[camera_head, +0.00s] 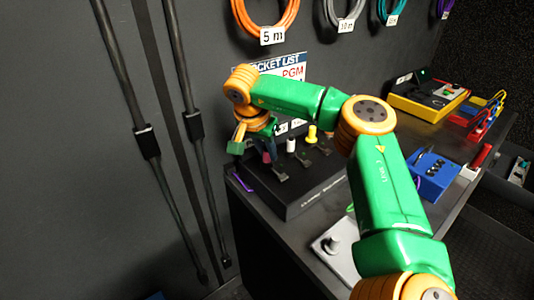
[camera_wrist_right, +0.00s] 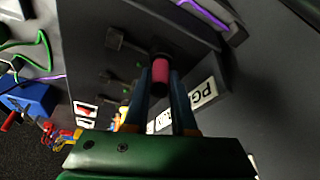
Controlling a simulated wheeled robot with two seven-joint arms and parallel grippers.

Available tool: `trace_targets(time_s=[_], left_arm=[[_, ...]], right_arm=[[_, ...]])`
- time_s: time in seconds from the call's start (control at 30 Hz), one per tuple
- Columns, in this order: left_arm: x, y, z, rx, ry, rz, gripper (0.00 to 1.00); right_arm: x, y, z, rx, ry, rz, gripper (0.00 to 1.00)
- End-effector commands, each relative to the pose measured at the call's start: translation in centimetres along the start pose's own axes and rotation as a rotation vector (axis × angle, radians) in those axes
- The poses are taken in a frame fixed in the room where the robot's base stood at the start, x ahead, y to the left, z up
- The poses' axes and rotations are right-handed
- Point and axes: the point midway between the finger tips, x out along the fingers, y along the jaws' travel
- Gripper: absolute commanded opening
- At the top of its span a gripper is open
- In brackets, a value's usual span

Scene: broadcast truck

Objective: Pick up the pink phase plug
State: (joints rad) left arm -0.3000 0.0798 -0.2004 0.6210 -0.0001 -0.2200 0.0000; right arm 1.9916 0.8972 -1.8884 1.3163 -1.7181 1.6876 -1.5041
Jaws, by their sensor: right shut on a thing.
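The pink phase plug (camera_wrist_right: 160,72) is between the two fingertips of my right gripper (camera_wrist_right: 160,85) in the wrist view, and the jaws are shut on it. Its dark round end faces away from the palm. In the head view the plug (camera_head: 266,157) shows only as a small dark pink patch below my right gripper (camera_head: 262,150), at the left end of the black socket box (camera_head: 305,204). I cannot tell whether it is still seated in the box. My left gripper is not in view.
A white plug (camera_head: 291,145) and a yellow plug (camera_head: 312,133) stand along the box. A purple cable (camera_head: 242,183) lies at its left end. A blue box (camera_head: 434,177) and a yellow case (camera_head: 428,100) are to the right. The wall is close behind.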

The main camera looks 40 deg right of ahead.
Motion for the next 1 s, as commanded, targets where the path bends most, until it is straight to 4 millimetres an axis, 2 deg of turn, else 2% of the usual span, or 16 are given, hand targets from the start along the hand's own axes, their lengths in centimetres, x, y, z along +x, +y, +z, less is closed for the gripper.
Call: trace_targets(time_s=[0.17,0.33,0.4,0.5,0.7,1.0], left_arm=[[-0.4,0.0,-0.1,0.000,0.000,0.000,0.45],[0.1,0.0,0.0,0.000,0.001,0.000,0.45],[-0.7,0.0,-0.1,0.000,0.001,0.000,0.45],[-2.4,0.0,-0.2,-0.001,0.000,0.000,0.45],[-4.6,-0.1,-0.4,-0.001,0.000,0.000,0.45],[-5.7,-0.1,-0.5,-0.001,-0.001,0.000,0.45]], right_arm=[[-3.0,0.1,-1.2,0.002,0.001,-0.005,0.00],[-7.3,3.8,-2.1,0.002,0.002,-0.009,0.00],[-9.4,5.6,-2.7,0.002,0.005,-0.008,0.00],[-10.9,8.2,-2.7,0.001,0.006,-0.007,0.00],[-12.4,11.7,-2.3,-0.001,0.000,-0.004,0.00],[-12.9,13.5,-2.1,0.001,0.001,-0.001,0.00]])
